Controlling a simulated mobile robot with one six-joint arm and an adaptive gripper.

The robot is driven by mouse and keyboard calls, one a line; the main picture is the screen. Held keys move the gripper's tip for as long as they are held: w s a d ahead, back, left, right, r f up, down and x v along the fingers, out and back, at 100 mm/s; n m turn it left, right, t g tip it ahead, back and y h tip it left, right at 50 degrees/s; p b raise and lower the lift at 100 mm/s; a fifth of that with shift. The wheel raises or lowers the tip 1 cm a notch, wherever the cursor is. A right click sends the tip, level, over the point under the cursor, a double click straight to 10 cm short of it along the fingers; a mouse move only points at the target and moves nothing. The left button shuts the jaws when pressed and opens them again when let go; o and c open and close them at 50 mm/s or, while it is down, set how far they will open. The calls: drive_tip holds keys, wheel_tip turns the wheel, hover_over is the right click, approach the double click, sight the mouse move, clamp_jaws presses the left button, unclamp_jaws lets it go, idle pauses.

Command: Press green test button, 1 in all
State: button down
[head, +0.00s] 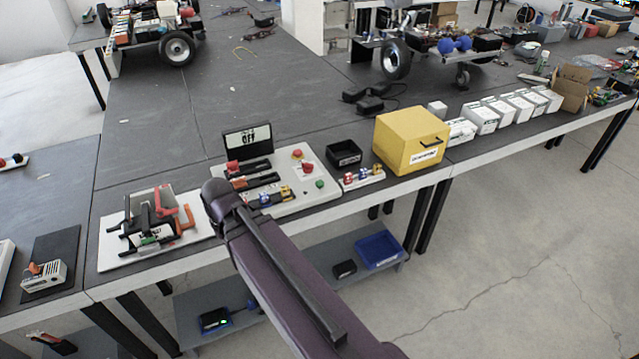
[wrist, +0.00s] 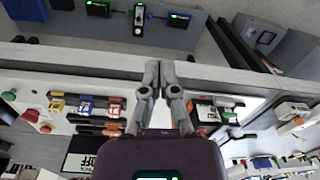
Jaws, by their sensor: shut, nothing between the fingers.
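The green test button (head: 319,184) is a small round button on the white control panel (head: 318,163), near its front right corner, with red buttons (head: 307,168) behind it. In the wrist view, the green button (wrist: 8,96) is at the far left edge, on the white panel. My gripper (wrist: 160,68) is shut and empty, with its fingertips together near the middle of the picture. It is well to one side of the button and not touching it. In the head view my dark arm covers the panel's left front, and the fingers are hidden.
A display reading OFF (head: 248,141) stands at the panel's back. A black bin (head: 344,154) and a yellow box (head: 410,140) are to its right. A white board with a black and red fixture (head: 150,225) is at the left. The bench front edge is close.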

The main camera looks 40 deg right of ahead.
drive_tip(key=w+d+f+m+t+y+b, duration=0.1)
drive_tip(key=w+d+f+y+b, duration=0.1)
drive_tip(key=w+d, duration=0.55)
drive_tip(key=r+m+t+y+b, duration=0.1)
drive_tip(key=m+t+b, duration=0.25)
drive_tip(key=t, duration=0.35)
hover_over(321, 183)
drive_tip(key=shift+r+b, duration=0.15)
drive_tip(key=shift+b, duration=0.2)
drive_tip(key=shift+f, duration=0.2)
wheel_tip(321, 183, down, 8)
drive_tip(key=b, duration=0.8)
drive_tip(key=shift+f+b, duration=0.25)
drive_tip(key=shift+b, duration=0.15)
